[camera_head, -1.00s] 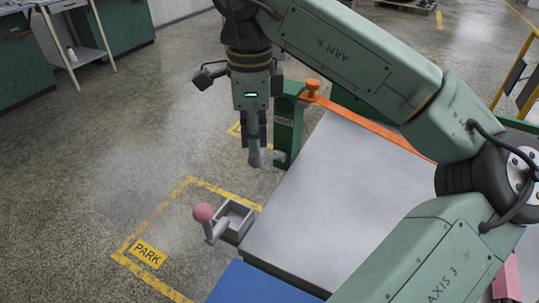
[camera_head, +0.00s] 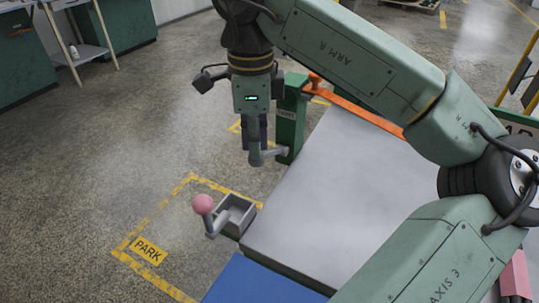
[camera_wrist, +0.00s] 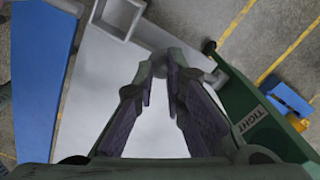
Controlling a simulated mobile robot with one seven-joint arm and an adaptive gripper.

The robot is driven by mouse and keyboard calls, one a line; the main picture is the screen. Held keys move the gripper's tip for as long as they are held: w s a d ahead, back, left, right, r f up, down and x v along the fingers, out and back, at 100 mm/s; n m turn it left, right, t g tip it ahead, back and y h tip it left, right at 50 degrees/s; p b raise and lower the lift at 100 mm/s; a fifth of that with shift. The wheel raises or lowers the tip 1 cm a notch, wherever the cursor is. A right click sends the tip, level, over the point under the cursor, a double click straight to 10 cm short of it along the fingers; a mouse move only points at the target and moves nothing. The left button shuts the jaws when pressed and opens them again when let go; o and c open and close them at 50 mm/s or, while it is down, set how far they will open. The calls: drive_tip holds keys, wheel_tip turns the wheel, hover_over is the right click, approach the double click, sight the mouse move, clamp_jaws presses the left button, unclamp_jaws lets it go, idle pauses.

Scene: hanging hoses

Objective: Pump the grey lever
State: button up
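The grey lever (camera_head: 270,153) sticks out from the lower part of a green post (camera_head: 290,118), and its grip end stands up below my gripper. My gripper (camera_head: 255,142) points straight down over this end, with a dark finger on each side of it. In the wrist view the fingertips (camera_wrist: 163,65) are close together with the lever's grey end between them; they look shut on it. The lever's joint at the green post (camera_wrist: 272,118) shows in the wrist view to the right of the fingers. The fingers hide part of the grip.
A grey tabletop (camera_head: 335,200) lies right of the lever. A second lever with a pink ball (camera_head: 203,204) stands beside a small grey tray (camera_head: 239,213) in front. An orange bar (camera_head: 365,111) runs along the far edge. Open floor with yellow lines lies left.

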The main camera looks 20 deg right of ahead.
drive_tip(key=shift+s+a+f+b, duration=0.15)
drive_tip(key=shift+f+b, duration=0.2)
drive_tip(key=shift+f, duration=0.2)
drive_tip(key=shift+s+a+f+b, duration=0.1)
drive_tip(key=shift+f+b, duration=0.25)
drive_tip(key=shift+f, duration=0.15)
drive_tip(key=shift+s+a+f+b, duration=0.1)
drive_tip(key=shift+a+f+b, duration=0.05)
drive_tip(key=shift+f+b, duration=0.6)
drive_tip(key=shift+s+a+f+b, duration=0.1)
drive_tip(key=shift+a+f+b, duration=0.05)
drive_tip(key=shift+f+b, duration=0.55)
drive_tip(key=shift+f, duration=0.1)
drive_tip(key=shift+w+d+r+p, duration=0.1)
drive_tip(key=shift+r+p, duration=1.3)
drive_tip(key=shift+r, duration=0.4)
drive_tip(key=shift+w+d+r+p, duration=0.2)
drive_tip(key=shift+d+r+p, duration=0.05)
drive_tip(key=shift+r+p, duration=0.35)
drive_tip(key=shift+w+d+r+p, duration=0.25)
drive_tip(key=shift+r+p, duration=0.25)
drive_tip(key=shift+r, duration=0.25)
drive_tip(key=shift+w+d+r+p, duration=0.15)
drive_tip(key=shift+d+r+p, duration=0.15)
drive_tip(key=shift+r+p, duration=0.3)
